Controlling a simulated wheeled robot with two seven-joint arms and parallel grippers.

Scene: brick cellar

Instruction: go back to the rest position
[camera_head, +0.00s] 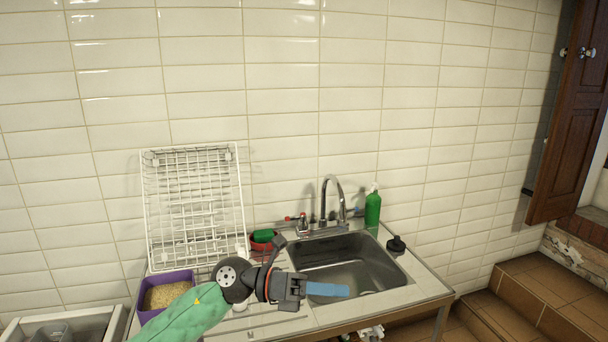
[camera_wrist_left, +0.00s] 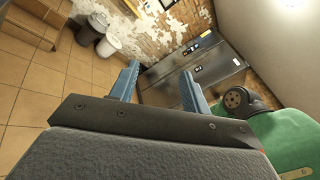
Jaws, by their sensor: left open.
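My left gripper (camera_head: 328,290) reaches in from the lower left in the head view, in front of the sink's left front rim. Its blue fingers also show in the left wrist view (camera_wrist_left: 160,88), spread apart with nothing between them. A green-sleeved arm of mine (camera_head: 188,318) leads to it. My right gripper is not in either view.
A steel sink (camera_head: 345,250) with a tap (camera_head: 332,195) is set in the counter. A green bottle (camera_head: 373,208), a purple container (camera_head: 170,278) and a white wire rack (camera_head: 195,205) stand around it. Brown steps (camera_head: 545,290) lie at the right.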

